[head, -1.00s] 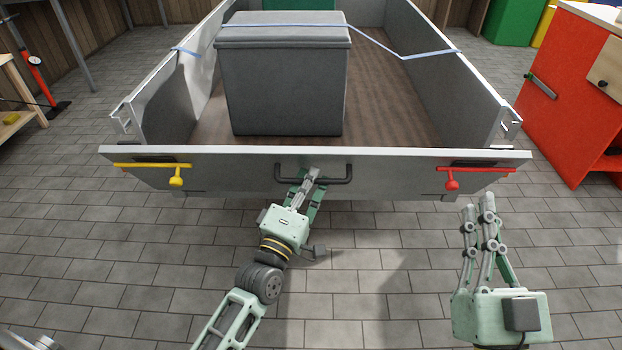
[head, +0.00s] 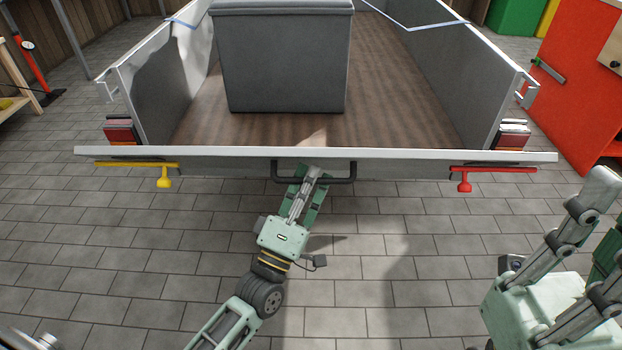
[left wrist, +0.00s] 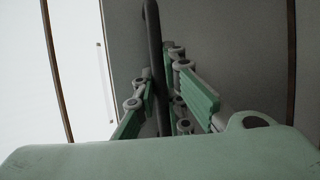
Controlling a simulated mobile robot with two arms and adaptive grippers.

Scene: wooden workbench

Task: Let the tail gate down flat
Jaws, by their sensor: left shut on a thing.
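The tail gate (head: 200,154) spans the rear of the trailer in the head view. It is tilted outward toward me, its top edge leaning away from the side walls, and its outer face shows only as a thin band. A black bar handle (head: 342,180) sits at its middle. My left gripper (head: 312,174) is shut on this handle; in the left wrist view the dark handle bar (left wrist: 153,50) runs between the fingers (left wrist: 160,95). A yellow latch (head: 163,181) and a red latch (head: 464,184) are on the gate's two ends. My right gripper (head: 610,235) is open and empty at the lower right.
A grey lidded box (head: 285,60) stands in the trailer bed (head: 400,115), with a blue strap (head: 408,27) across the walls. A red cabinet (head: 575,85) is at the right. The paved floor (head: 390,250) below the gate is clear.

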